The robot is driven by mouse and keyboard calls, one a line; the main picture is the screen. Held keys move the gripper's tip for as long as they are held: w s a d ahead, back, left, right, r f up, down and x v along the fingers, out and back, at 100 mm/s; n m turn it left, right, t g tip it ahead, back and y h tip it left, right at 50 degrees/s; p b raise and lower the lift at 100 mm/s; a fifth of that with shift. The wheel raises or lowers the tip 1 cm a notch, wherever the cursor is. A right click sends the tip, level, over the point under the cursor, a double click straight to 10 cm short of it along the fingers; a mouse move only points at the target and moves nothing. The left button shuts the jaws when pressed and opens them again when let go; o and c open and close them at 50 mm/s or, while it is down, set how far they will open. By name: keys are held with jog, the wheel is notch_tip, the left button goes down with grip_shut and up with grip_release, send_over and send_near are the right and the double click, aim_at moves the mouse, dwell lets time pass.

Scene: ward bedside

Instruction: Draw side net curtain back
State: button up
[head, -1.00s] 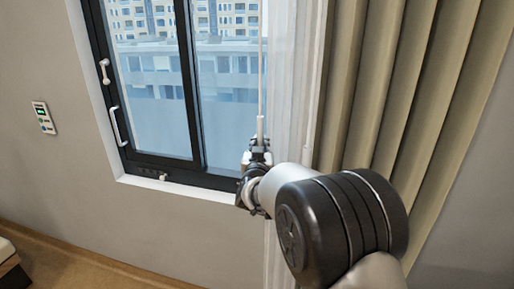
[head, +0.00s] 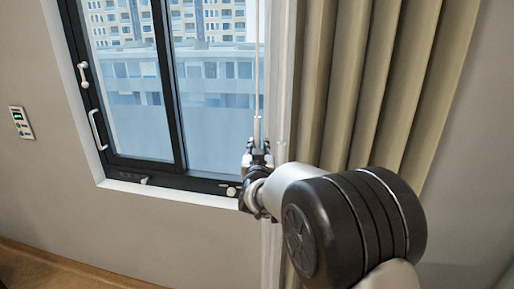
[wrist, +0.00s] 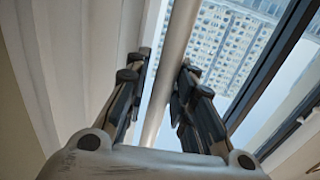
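The white net curtain (head: 284,60) hangs as a narrow gathered strip between the window glass and the beige drape. A thin draw wand (head: 258,80) hangs upright at its left edge. My gripper (head: 257,150) is at the wand's lower, thicker end, in front of the window's lower right corner. White cloth folds (wrist: 95,50) lie left of the fingers. My arm hides the lower curtain.
The dark-framed window (head: 170,100) has white handles (head: 97,130) and a sill. A heavy beige drape (head: 375,80) hangs to the right, behind my arm. A wall panel (head: 21,122) is at far left. Bare wall lies right of the drape.

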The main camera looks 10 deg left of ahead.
aim_at(259, 117)
jog(key=shift+o, duration=1.4)
jog(key=shift+r, duration=0.1)
jog(key=shift+r, duration=0.15)
notch_tip(259, 117, up, 10)
jog(key=shift+f, duration=0.1)
